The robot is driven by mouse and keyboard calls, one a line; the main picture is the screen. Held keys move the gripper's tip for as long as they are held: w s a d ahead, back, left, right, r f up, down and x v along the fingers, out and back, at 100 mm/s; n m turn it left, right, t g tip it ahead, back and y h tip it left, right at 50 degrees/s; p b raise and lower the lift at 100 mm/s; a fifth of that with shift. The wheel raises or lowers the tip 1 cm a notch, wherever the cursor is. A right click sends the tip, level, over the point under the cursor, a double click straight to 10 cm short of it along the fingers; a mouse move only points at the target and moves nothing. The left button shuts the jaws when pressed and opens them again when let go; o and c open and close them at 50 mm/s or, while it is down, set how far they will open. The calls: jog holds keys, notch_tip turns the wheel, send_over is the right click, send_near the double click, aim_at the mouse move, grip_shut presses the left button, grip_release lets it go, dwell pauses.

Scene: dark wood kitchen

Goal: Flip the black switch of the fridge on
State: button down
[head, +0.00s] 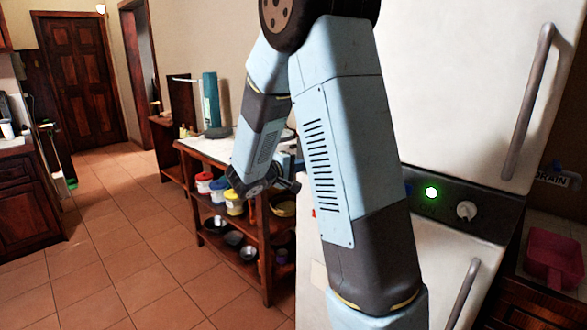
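The white fridge (435,110) stands at the right, with an upper and a lower door. A black control panel (445,222) runs between the doors, with a lit green light (432,193) and a pale round knob (466,211). I cannot make out a black switch; my arm hides the panel's left part. My arm rises in front of the fridge and bends down to the left. My gripper (288,182) is at its far end, left of the fridge and apart from the visible panel. Its fingers are too small and covered to read.
A wooden shelf table (268,240) with tubs and bowls stands left of the fridge, behind my arm's end. Metal handles (528,105) stick out from the fridge doors. A pink dustpan-like object (555,258) is at the far right. The tiled floor (130,245) at left is clear.

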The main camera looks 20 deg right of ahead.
jog(key=shift+w+d, duration=0.1)
jog(key=shift+d, duration=0.2)
jog(key=shift+d, duration=0.1)
dwell(0.4)
jog(key=s+a+f, duration=0.2)
jog(key=s+a, duration=0.3)
jog(key=a, duration=0.8)
jog(key=shift+s, duration=0.15)
